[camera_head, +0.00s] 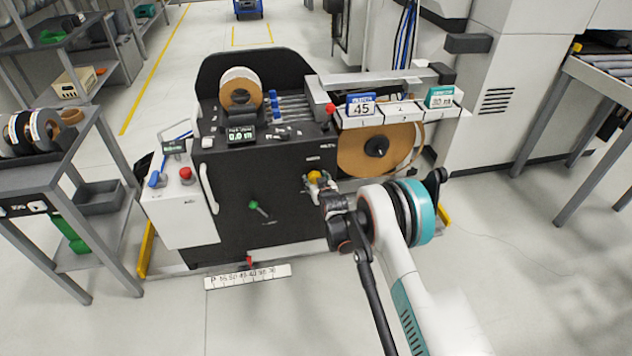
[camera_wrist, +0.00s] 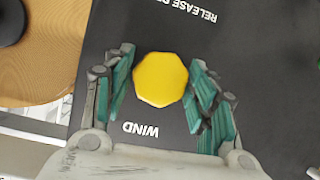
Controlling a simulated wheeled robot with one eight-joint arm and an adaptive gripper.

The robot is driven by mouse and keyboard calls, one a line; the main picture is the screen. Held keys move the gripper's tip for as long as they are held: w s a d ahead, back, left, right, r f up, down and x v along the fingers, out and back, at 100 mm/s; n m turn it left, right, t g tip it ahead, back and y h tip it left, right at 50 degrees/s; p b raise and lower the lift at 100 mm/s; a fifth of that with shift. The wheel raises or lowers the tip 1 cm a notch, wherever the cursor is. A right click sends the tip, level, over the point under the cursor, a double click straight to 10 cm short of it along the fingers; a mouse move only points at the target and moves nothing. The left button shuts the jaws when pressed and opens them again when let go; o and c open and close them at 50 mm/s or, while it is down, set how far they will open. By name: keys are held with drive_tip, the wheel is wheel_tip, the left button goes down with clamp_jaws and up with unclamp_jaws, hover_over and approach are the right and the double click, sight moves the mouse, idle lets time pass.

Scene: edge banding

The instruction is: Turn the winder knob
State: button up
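The winder knob (camera_wrist: 160,80) is a yellow, many-sided knob on the dark machine panel, beside the printed word WIND in the wrist view. My gripper (camera_wrist: 163,88) has its teal-padded fingers spread, one on each side of the knob. A gap shows on the right side; the left finger is very close to the knob, and I cannot tell whether it touches. In the head view the yellow knob (camera_head: 315,175) is partly covered by my gripper (camera_head: 319,181) at the right of the black machine front.
A brown banding roll (camera_head: 352,158) hangs right of the knob. A green-handled lever (camera_head: 255,206) is lower left on the panel. The white control box (camera_head: 181,197) stands at the left. A grey shelf (camera_head: 50,178) is farther left. Open floor lies in front.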

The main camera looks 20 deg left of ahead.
drive_tip(key=c, duration=0.4)
drive_tip(key=shift+n+t+h, duration=0.3)
drive_tip(key=shift+n+h, duration=0.4)
drive_tip(key=shift+n, duration=0.2)
drive_tip(key=o, duration=1)
drive_tip(key=shift+o, duration=0.2)
